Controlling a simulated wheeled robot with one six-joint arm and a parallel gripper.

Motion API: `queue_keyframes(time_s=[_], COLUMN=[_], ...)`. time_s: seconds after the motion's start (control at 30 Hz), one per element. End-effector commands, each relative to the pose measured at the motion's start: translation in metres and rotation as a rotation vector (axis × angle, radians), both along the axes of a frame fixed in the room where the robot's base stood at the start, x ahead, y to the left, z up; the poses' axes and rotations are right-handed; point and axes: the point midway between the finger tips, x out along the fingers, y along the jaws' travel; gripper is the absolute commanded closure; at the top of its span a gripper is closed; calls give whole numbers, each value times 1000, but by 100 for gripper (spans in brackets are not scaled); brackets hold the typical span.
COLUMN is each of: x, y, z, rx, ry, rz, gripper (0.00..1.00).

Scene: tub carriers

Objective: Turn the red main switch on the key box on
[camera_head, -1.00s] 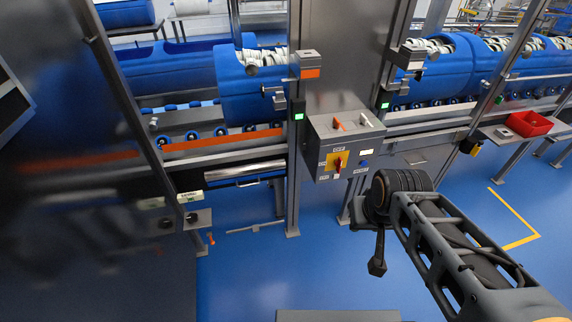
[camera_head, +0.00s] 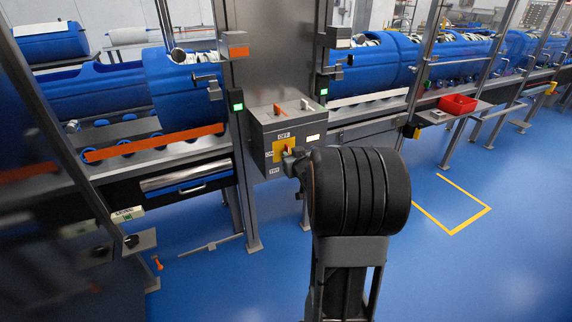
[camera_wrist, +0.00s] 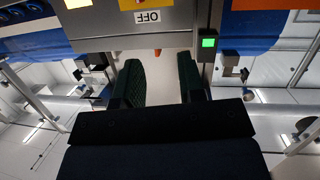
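The grey key box (camera_head: 268,130) is fixed to a steel column in the head view. Its front carries a yellow switch plate (camera_head: 277,155) with OFF above and ON at its left. The red main switch (camera_head: 286,149) shows only in part behind my gripper, so its exact setting is unclear. My gripper (camera_head: 292,162) is close to the front of the plate; its fingers are small and partly hidden by my wrist. In the wrist view the gripper (camera_wrist: 160,82) is open with nothing between its fingers. The plate's yellow edge (camera_wrist: 145,4) and an upside-down OFF label show at the top.
Orange-handled parts (camera_head: 278,110) stand on the box top. Green lamps (camera_head: 237,107) sit on the posts beside it. Blue tubs (camera_head: 372,68) line the conveyor behind. A red bin (camera_head: 457,104) stands on a shelf at right. Blue floor is open at right, around a yellow marking (camera_head: 470,220).

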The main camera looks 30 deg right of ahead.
Motion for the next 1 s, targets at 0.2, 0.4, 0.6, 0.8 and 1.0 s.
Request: queue_keyframes(time_s=[0.2,0.4,0.6,0.8,1.0], x=[0,3,32,71,104], y=[-40,-50,-54,-60,-64], z=[-52,-62,-61,-62,-61], rx=[14,24,24,25,25], ry=[-181,-248,-257,-257,-257], rz=[80,124,130,130,129], gripper=[64,64,64,64,64])
